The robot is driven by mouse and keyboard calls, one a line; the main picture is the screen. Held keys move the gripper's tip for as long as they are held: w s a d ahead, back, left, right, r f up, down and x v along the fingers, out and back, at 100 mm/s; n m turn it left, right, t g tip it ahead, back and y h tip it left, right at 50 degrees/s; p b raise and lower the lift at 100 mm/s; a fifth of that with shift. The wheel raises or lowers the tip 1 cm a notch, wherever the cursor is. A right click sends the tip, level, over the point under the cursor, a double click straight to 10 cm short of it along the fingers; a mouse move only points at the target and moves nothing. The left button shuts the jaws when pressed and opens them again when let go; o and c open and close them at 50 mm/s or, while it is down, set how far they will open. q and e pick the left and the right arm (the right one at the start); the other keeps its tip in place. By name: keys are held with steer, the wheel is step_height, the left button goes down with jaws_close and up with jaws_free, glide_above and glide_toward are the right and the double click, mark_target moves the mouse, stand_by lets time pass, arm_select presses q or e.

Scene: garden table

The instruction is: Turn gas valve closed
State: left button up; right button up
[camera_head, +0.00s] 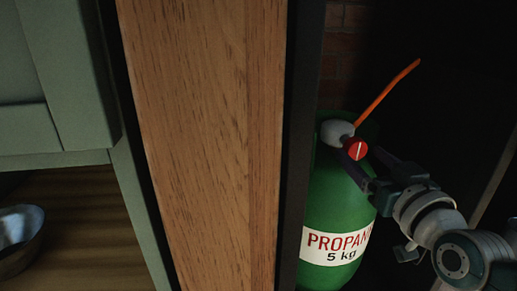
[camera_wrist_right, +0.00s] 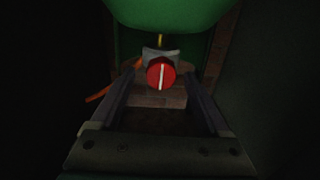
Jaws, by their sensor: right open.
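The gas valve is a round red knob (camera_head: 355,149) with a white line, on a pale fitting (camera_head: 336,131) at the top of a green propane cylinder (camera_head: 336,205). My right gripper (camera_head: 350,158) reaches in from the right at the knob. In the right wrist view the red knob (camera_wrist_right: 161,76) sits between the open fingertips of my right gripper (camera_wrist_right: 160,82), with a gap visible on each side. Its white line looks nearly upright there. The green cylinder (camera_wrist_right: 170,12) fills the top of that view. My left gripper is not in view.
An orange hose (camera_head: 388,90) rises from the fitting to the upper right. A wooden panel (camera_head: 205,140) with a dark edge stands left of the cylinder. A brick wall (camera_head: 345,45) is behind. A green cabinet (camera_head: 55,80) and a metal bowl (camera_head: 18,238) are far left.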

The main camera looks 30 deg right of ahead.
mark_target(358, 153)
steer(key=shift+b+x, duration=0.5)
steer(key=shift+x, duration=1.05)
steer(key=shift+a, duration=0.1)
jaws_close()
